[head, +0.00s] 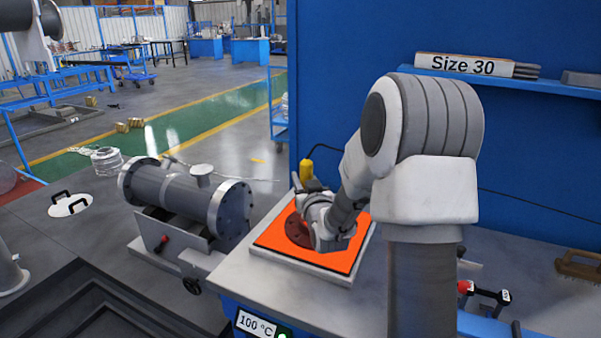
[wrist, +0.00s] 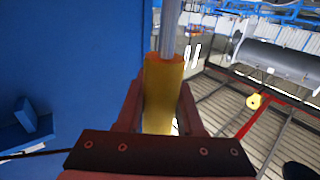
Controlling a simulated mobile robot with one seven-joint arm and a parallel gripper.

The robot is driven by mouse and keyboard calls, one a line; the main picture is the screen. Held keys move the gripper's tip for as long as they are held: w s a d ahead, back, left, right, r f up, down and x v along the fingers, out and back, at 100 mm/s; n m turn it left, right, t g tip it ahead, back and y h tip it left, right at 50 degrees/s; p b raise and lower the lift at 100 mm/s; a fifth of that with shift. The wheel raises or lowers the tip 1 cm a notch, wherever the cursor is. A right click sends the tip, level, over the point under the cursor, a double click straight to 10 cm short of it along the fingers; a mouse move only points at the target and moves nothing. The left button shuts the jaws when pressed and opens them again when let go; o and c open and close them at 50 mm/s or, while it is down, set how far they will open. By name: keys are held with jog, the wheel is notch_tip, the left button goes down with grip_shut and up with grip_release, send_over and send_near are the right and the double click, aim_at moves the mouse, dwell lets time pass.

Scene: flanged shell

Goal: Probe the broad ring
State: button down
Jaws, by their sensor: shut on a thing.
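My gripper (head: 303,190) is above the heating plate at the bench's far end. In the wrist view my gripper (wrist: 160,112) is shut on the yellow handle of a probe (wrist: 162,82). Its metal rod runs away from the jaws toward the top of that picture. In the head view the yellow handle (head: 306,168) shows beside the jaws. A dark red broad ring (head: 296,230) lies flat on the orange plate (head: 335,262), partly hidden by my arm. The ring is not seen in the wrist view. Contact between rod and ring cannot be told.
A grey flanged shell (head: 182,192) lies on a stand left of the bench (head: 225,278). A blue panel rises behind the bench, with a shelf (head: 550,82) bearing a "Size 30" label. A dark cable runs along the panel. A display (head: 256,324) reads 100 °C.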

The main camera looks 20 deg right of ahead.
notch_tip(320, 180, down, 6)
jog(key=b, duration=0.2)
jog(key=shift+f, duration=0.25)
dwell(0.3)
jog(key=shift+w, duration=0.1)
jog(key=shift+f+b, duration=0.7)
jog(key=shift+b, duration=0.35)
dwell(0.5)
dwell(0.9)
notch_tip(320, 180, up, 7)
jog(key=p, duration=0.2)
jog(key=shift+p, duration=0.4)
dwell(1.6)
